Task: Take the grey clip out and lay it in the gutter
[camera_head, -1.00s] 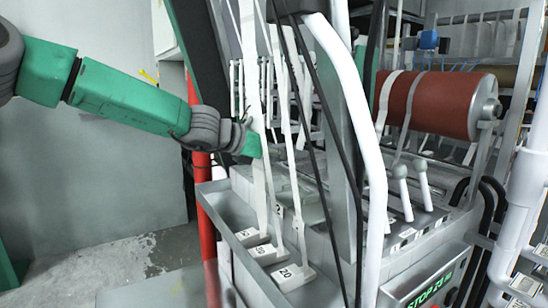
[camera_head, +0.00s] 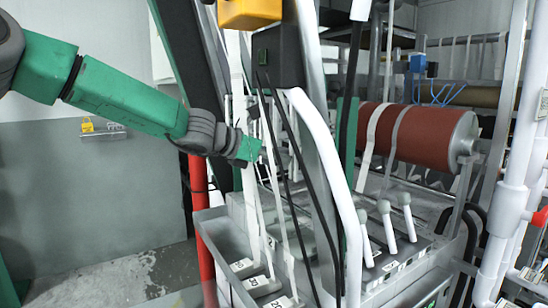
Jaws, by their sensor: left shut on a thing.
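My left gripper (camera_head: 254,150) reaches in from the left and is at the pale hanging straps (camera_head: 253,195), high above the machine's front edge. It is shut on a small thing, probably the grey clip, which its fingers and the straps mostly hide. The gutter (camera_head: 222,262), a grey metal trough along the machine's left front, lies below the gripper. White numbered blocks (camera_head: 258,282) sit in it at the foot of the straps. My right gripper is not in view.
A red pole (camera_head: 201,200) stands below my left forearm. White pipes (camera_head: 330,165) and dark cables cross in front of the machine. A yellow box (camera_head: 249,12) hangs above. Levers (camera_head: 387,222) and a red-brown roller (camera_head: 417,135) are to the right.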

